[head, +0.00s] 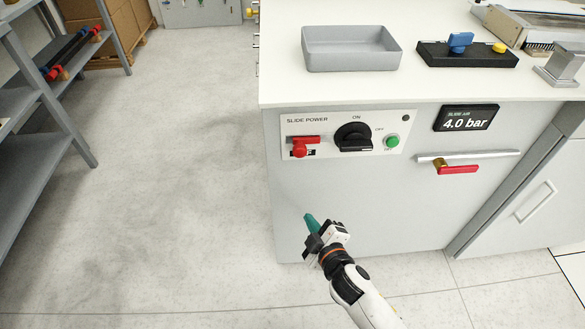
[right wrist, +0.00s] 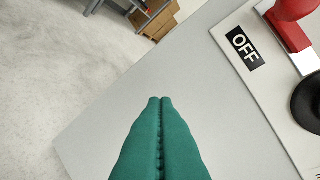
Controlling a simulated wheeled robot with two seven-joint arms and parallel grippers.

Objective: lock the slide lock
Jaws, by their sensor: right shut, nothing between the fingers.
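A white panel (head: 412,124) marked SLIDE POWER is on the front of the grey cabinet. At its left end is a red slide piece (head: 305,139) with a red round knob (head: 299,149) over a dark label. The right wrist view shows the red slide piece (right wrist: 288,30) at the top right, beside a black label (right wrist: 245,47) reading OFF. My right gripper (head: 309,219) has green fingers (right wrist: 160,125), shut together and empty. It is below the panel, in front of the cabinet, apart from the slide piece. My left gripper is out of view.
A black rotary switch (head: 353,137) and a green button (head: 392,141) share the panel. To the right are a 4.0 bar display (head: 466,118) and a red-handled valve (head: 458,170) on a pipe. A grey tray (head: 350,66) stands on the worktop. Floor at left is clear.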

